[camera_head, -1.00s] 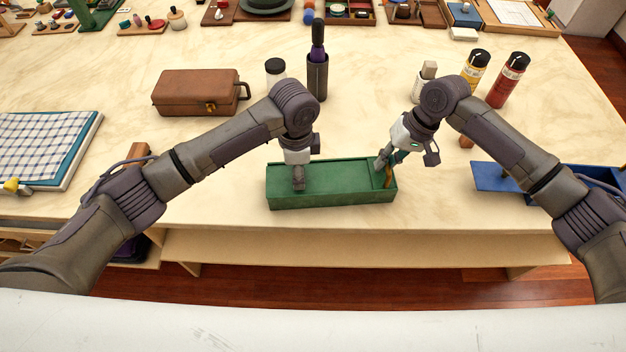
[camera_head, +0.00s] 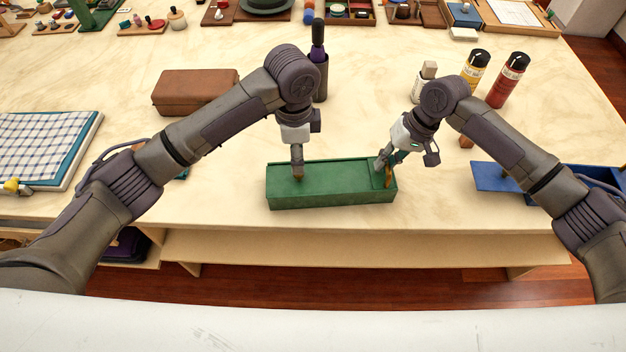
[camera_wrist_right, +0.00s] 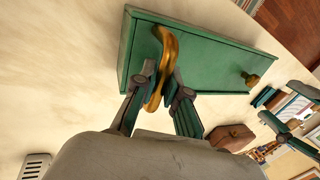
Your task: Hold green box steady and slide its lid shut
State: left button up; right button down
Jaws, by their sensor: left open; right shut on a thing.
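The long green box (camera_head: 335,197) lies near the table's front edge, with its green lid (camera_head: 335,172) on top. In the right wrist view the box (camera_wrist_right: 200,60) carries a curved brass handle (camera_wrist_right: 168,45) at one end and a small brass knob (camera_wrist_right: 250,80) farther along. My right gripper (camera_head: 384,167) is at the box's right end, shut on the brass handle. My left gripper (camera_head: 298,176) is open, pointing down just over the left part of the lid. Whether it touches the lid or knob I cannot tell.
A brown case (camera_head: 190,90) and a dark bottle in a holder (camera_head: 318,75) stand behind. A yellow bottle (camera_head: 473,72) and a red bottle (camera_head: 508,80) are behind right. The table between cloth and green box is mostly clear.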

jog(key=c, duration=1.1)
grip_release()
jog(key=shift+c, duration=0.2)
